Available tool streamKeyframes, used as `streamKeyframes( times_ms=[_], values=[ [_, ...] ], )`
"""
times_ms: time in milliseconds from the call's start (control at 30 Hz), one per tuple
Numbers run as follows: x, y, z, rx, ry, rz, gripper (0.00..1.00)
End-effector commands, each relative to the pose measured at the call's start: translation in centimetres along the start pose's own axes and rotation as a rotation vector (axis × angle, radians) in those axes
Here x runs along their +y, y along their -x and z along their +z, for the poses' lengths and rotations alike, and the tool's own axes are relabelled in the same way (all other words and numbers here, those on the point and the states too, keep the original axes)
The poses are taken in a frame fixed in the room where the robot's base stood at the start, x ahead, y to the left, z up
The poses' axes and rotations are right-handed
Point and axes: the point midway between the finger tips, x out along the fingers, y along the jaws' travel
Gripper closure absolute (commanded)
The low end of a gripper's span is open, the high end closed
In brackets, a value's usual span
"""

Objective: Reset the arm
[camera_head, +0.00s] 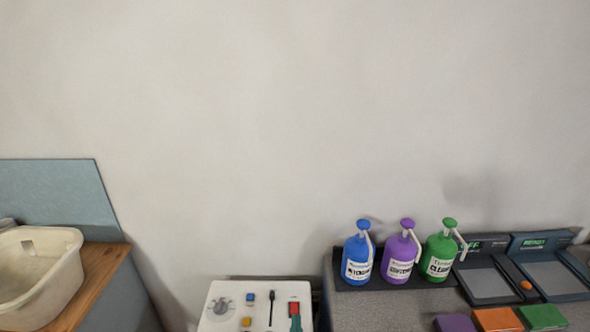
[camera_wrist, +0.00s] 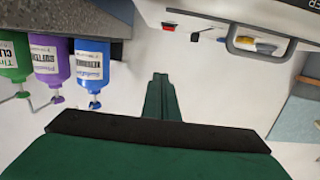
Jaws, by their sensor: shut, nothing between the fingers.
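My gripper (camera_wrist: 160,80) shows in the wrist view as narrow dark green fingers pressed together, beyond a black bar and a broad green body. It is shut and empty, with pale wall behind the fingers. In this view the scene appears upside down. My gripper touches nothing that I can see. No part of my arm shows in the head view.
A white control panel (camera_head: 222,319) with a knob and switches stands at the bottom centre. To its right, a grey counter (camera_head: 405,305) holds blue (camera_head: 357,262), purple (camera_head: 398,262) and green (camera_head: 439,258) pump bottles. A tub (camera_head: 60,268) sits at left.

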Motion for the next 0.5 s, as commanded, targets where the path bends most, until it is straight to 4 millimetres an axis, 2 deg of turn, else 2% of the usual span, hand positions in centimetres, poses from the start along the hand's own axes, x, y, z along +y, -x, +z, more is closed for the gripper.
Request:
streamKeyframes(
  times_ms=[200, 500],
  values=[
    [0.4, 5.7, 4.3, -0.028, 0.019, -0.004, 1.0],
    [0.5, 14.9, 8.6, -0.06, 0.031, -0.011, 1.0]
  ],
)
